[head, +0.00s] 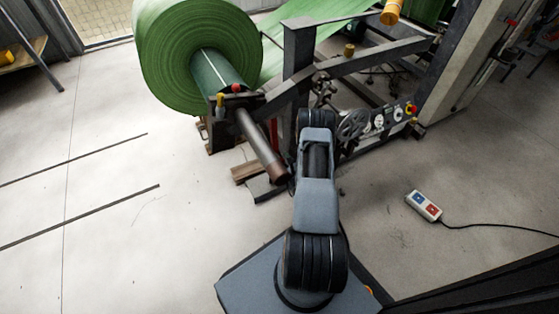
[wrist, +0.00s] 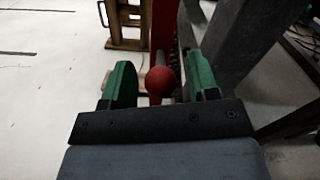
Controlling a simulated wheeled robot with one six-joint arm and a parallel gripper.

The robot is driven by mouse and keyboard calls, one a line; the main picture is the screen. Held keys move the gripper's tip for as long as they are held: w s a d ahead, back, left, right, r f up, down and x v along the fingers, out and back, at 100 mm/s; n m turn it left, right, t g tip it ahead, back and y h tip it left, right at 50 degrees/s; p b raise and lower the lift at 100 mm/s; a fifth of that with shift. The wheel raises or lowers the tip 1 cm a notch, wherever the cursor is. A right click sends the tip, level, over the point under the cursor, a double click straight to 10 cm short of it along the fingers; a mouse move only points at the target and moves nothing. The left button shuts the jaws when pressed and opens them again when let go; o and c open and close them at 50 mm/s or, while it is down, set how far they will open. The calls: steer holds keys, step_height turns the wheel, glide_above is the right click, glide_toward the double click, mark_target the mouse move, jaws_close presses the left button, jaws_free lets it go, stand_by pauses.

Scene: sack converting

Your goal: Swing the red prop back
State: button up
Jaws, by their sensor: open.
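The red prop shows in the wrist view as a red upright bar (wrist: 164,28) with a round red ball knob (wrist: 159,81) at its near end. My gripper (wrist: 161,73) is open, with one green finger on each side of the knob. There is a visible gap on both sides, narrower on the right, and neither finger seems to touch it. I cannot tell how deep the knob lies between the fingers.
A large green roll (head: 165,60) sits on a shaft (head: 262,147) pointing toward my arm. A dark steel frame (head: 298,50) stands close by the gripper, also in the wrist view (wrist: 236,45). A corded control box (head: 424,205) lies on the floor at right. Floor at left is mostly clear.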

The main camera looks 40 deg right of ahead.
steer(key=shift+w, duration=0.7)
jaws_close()
